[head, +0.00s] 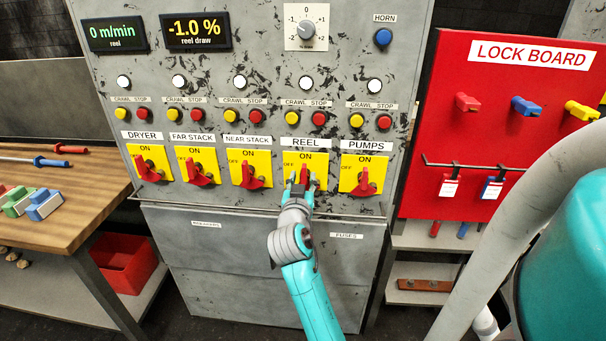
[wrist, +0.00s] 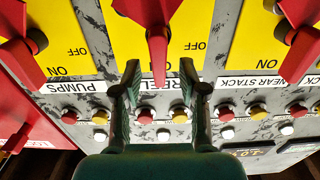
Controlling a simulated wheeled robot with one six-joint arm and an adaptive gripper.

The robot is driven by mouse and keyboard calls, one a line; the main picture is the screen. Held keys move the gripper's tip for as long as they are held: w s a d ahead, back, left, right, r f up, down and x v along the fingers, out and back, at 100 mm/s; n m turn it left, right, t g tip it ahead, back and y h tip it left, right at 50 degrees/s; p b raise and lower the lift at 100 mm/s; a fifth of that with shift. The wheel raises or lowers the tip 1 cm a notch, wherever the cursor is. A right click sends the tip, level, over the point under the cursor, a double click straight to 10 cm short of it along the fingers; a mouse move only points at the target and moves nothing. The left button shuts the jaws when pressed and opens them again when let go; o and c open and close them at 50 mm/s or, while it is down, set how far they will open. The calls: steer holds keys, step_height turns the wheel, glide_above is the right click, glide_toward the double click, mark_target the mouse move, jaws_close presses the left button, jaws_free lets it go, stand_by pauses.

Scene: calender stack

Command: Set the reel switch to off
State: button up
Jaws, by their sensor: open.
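The reel switch is a red lever (wrist: 157,48) on a yellow plate (head: 313,158) under the REEL label (head: 305,144) in the head view. In the wrist view, which is upside down, the lever points straight toward the REEL label, on the ON side. The OFF mark (wrist: 195,46) is at its side. My gripper (head: 302,186) is in front of this switch. In the wrist view my gripper (wrist: 158,80) is open, with one finger on each side of the lever tip and visible gaps. Contact is not seen. The gripper partly hides the lever in the head view.
The near stack switch (head: 250,174) and pumps switch (head: 365,181) flank it closely. Crawl and stop buttons (head: 319,118) sit above. A red lock board (head: 500,130) is at right. A wooden bench (head: 85,195) with tools is at left.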

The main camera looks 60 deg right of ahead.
mark_target(304, 176)
steer(key=shift+x, duration=1.6)
jaws_close()
